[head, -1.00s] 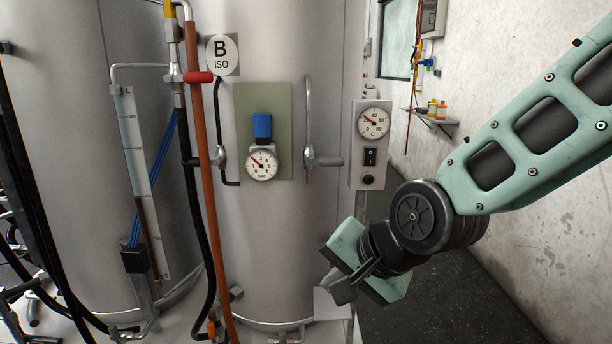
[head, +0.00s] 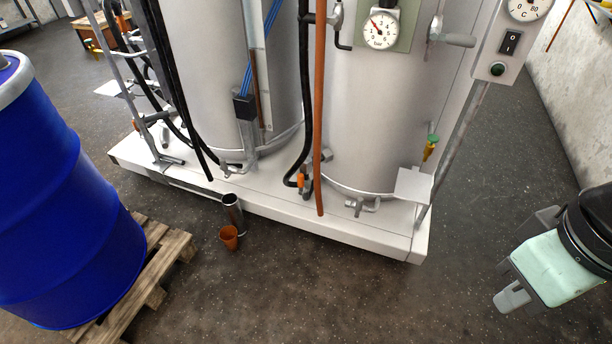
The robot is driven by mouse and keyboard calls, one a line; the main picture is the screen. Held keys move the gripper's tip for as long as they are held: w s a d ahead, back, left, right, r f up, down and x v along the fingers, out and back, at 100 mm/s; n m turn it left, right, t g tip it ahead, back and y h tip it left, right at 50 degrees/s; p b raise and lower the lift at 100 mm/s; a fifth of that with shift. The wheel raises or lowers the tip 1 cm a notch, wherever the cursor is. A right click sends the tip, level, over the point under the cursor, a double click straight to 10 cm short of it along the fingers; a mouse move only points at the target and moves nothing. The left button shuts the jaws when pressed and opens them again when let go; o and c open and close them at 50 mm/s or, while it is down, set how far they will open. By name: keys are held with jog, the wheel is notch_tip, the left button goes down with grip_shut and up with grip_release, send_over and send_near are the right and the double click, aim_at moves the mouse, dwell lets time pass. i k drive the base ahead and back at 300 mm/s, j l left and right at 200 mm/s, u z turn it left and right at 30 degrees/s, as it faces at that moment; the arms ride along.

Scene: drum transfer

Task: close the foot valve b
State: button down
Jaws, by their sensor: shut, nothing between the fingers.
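The right-hand silver tank (head: 375,110), which carried a B ISO sign in the earlier head view, stands on a white plinth. At its foot a small valve with an orange handle (head: 301,181) sits by the black hose's lower end. A bare metal valve fitting (head: 362,206) sticks out lower on the tank's front. I cannot tell from the picture which of these is foot valve b, nor whether either is open. My gripper (head: 512,297) is at the right edge, shut and empty, well apart from both fittings, over the floor. Part of it is cut off.
A blue drum (head: 55,190) stands on a wooden pallet (head: 160,265) at the left. A post-mounted control box (head: 508,45) stands right. Floor between plinth and gripper is clear.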

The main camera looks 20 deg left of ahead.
aim_at(300, 177)
jog(key=i+j+u, duration=0.35)
jog(key=i+j, duration=0.15)
jog(key=i+j+u, duration=0.75)
jog(key=i, duration=0.35)
